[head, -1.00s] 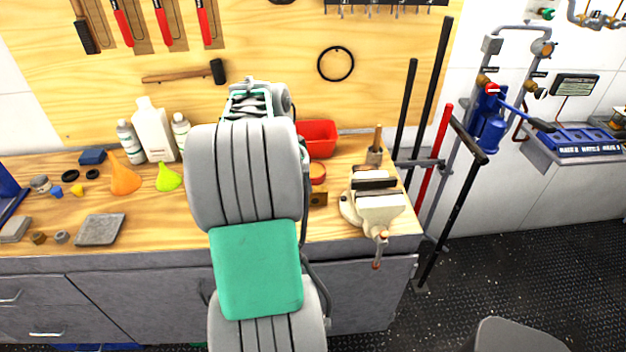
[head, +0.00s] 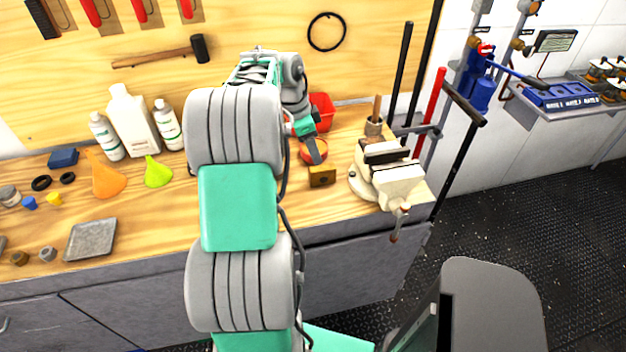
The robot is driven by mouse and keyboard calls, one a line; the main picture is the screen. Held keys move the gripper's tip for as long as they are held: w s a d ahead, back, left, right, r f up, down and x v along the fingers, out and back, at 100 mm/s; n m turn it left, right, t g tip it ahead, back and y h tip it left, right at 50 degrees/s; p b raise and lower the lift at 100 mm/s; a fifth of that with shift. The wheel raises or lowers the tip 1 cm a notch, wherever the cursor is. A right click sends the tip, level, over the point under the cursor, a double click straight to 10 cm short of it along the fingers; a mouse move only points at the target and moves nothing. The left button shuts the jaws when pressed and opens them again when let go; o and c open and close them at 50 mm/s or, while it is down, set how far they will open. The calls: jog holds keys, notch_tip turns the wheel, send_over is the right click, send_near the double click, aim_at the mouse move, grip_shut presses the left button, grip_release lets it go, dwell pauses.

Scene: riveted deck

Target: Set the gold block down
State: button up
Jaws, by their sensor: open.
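The gold block (head: 322,177), a small brass-coloured piece with a dark spot on its front, sits on the wooden workbench (head: 335,205) near the front edge, left of the vise. My gripper (head: 316,156) is just behind and above the block, pointing down. One grey finger shows clearly below its green part; the other is hard to make out. The jaws are open, and the block appears apart from the finger. My arm hides part of the bench to the left.
A cream vise (head: 393,183) stands right of the block. A round orange item (head: 307,152) and a red bin (head: 322,108) are behind it. White bottles (head: 133,122), funnels (head: 107,178) and a grey tray (head: 90,240) are at left. Bare bench lies in front of the block.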

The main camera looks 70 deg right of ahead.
aim_at(322, 167)
jog(key=shift+f, duration=0.45)
jog(key=x, duration=0.2)
jog(key=p+x, duration=0.1)
jog(key=x, duration=0.1)
jog(key=p+x, duration=0.1)
jog(key=x, duration=0.1)
jog(key=shift+s+d, duration=0.2)
jog(key=shift+s, duration=0.15)
jog(key=shift+d+f, duration=0.15)
jog(key=shift+f, duration=0.35)
jog(key=shift+c, duration=0.4)
grip_shut()
jog(key=shift+r, duration=0.1)
